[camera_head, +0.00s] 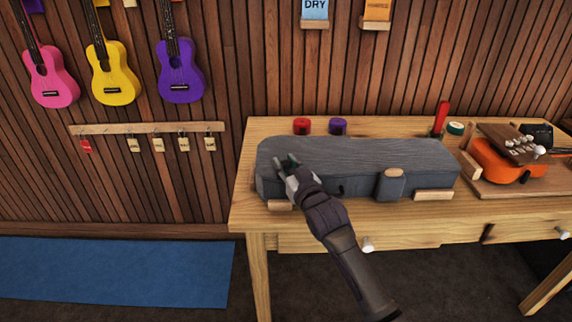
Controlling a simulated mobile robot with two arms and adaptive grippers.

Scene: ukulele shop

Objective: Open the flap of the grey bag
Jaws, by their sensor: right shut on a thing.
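The grey bag (365,157) lies closed along the wooden table, its wide end to the left. Its flap is the grainy grey top, lying flat over the body. My right gripper (288,163) reaches in from the lower right and is shut on the flap's front edge near the wide left end. The fingers and wrist hide the exact grip and part of the bag's front side. My left gripper is not in view.
Wooden blocks (434,195) sit at the bag's front edge. Red (302,126) and purple (338,126) round items stand behind it. An orange ukulele (497,163) lies on a board at the right. Ukuleles hang on the slatted wall. Table is clear at the front left.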

